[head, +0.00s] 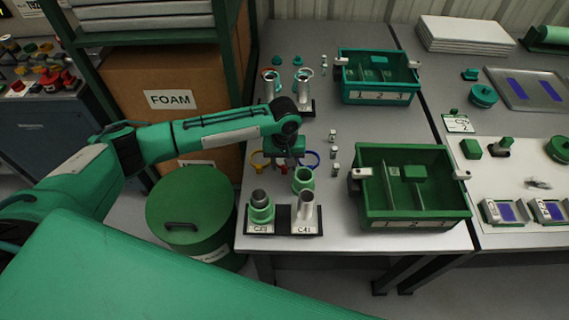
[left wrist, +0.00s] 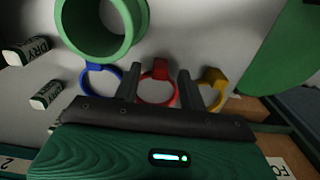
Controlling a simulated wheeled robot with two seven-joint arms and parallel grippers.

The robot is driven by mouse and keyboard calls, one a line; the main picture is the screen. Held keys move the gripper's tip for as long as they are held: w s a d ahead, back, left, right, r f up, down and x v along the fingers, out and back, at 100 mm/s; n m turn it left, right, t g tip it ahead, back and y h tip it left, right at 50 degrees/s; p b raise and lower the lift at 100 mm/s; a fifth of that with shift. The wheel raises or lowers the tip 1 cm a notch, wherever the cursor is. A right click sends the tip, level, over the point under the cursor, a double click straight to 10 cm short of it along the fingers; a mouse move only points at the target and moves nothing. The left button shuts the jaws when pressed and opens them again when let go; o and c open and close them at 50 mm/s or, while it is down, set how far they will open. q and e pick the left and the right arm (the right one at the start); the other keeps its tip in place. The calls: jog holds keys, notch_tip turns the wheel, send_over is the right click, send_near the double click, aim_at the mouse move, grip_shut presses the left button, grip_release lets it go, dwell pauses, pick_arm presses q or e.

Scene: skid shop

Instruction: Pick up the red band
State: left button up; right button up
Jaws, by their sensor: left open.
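The red band (left wrist: 157,68) is an open ring with a thicker tab, lying on the grey table between the blue band (left wrist: 101,80) and the yellow band (left wrist: 213,88). In the head view the blue band (head: 313,160) and yellow band (head: 257,160) show at either side of my left gripper (head: 284,162), which hides most of the red one. My left gripper also shows in the left wrist view (left wrist: 158,84). It is open and empty, its two fingers on either side of the red band as seen from the wrist. The height gap cannot be told. My right gripper is not in view.
A green hollow cylinder (head: 303,180) stands close in front of the bands, by a black stand (head: 283,229) labelled C41. Small white DRY-labelled blocks (head: 333,135) stand to the right, beside the green divided bin (head: 418,214). A green drum (head: 191,205) stands left of the table.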

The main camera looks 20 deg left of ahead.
pick_arm(q)
jog(key=shift+f, duration=0.5)
jog(key=shift+c, duration=0.2)
grip_shut()
jog(key=shift+r, duration=0.15)
